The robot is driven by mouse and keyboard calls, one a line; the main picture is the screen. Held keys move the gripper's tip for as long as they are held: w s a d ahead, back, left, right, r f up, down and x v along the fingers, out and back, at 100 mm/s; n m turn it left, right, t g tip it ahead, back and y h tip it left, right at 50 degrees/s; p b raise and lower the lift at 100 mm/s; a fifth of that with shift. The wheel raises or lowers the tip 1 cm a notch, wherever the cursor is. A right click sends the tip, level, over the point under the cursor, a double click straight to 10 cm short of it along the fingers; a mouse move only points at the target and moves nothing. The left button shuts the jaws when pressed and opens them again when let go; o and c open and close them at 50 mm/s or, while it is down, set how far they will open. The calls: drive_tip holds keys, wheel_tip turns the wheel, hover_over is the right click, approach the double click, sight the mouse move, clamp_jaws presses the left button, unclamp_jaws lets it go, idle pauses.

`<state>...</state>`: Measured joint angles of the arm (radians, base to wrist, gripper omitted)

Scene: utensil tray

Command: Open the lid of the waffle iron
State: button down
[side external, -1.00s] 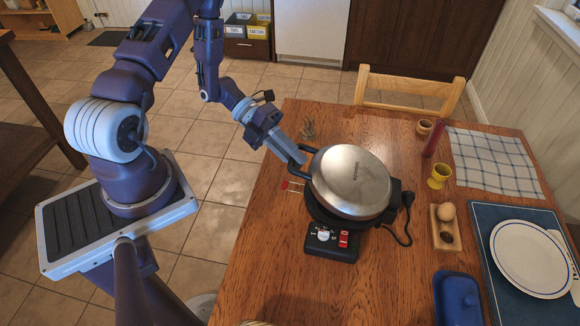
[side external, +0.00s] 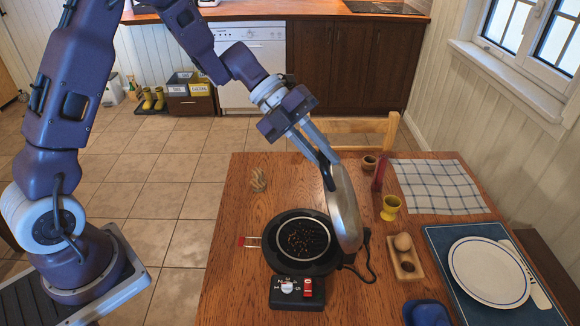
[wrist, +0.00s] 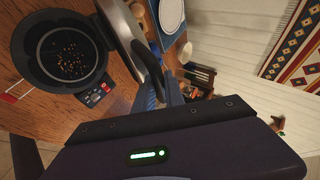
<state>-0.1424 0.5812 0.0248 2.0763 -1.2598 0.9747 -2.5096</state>
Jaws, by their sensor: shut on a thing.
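The waffle iron's black base (side external: 272,259) stands on the table with its round plate exposed and dark crumbs on it. Its steel lid (side external: 346,208) stands raised, roughly upright, at the right side of the base. My gripper (side external: 322,155) is shut on the lid's black handle (side external: 327,170), above the base. In the wrist view the base (wrist: 24,60) is at upper left, and the lid (wrist: 122,28) and handle (wrist: 150,72) lie beside it. The fingertips are partly hidden behind my gripper's body there.
A control box (side external: 297,293) is at the iron's front. To the right are a yellow egg cup (side external: 391,206), an egg (side external: 402,241) in a wooden holder, a plate (side external: 488,272) and a blue dish (side external: 427,314). A red cylinder (side external: 379,176) stands behind. The table's left side is mostly clear.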

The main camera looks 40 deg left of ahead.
drive_tip(key=w+d, duration=0.9)
drive_tip(key=d, duration=0.1)
drive_tip(key=shift+w+d+r, duration=0.15)
drive_tip(key=shift+d+r, duration=0.05)
drive_tip(key=shift+r, duration=0.15)
drive_tip(key=c, duration=1.4)
unclamp_jaws()
drive_tip(key=v, duration=0.7)
drive_tip(key=shift+a, duration=0.1)
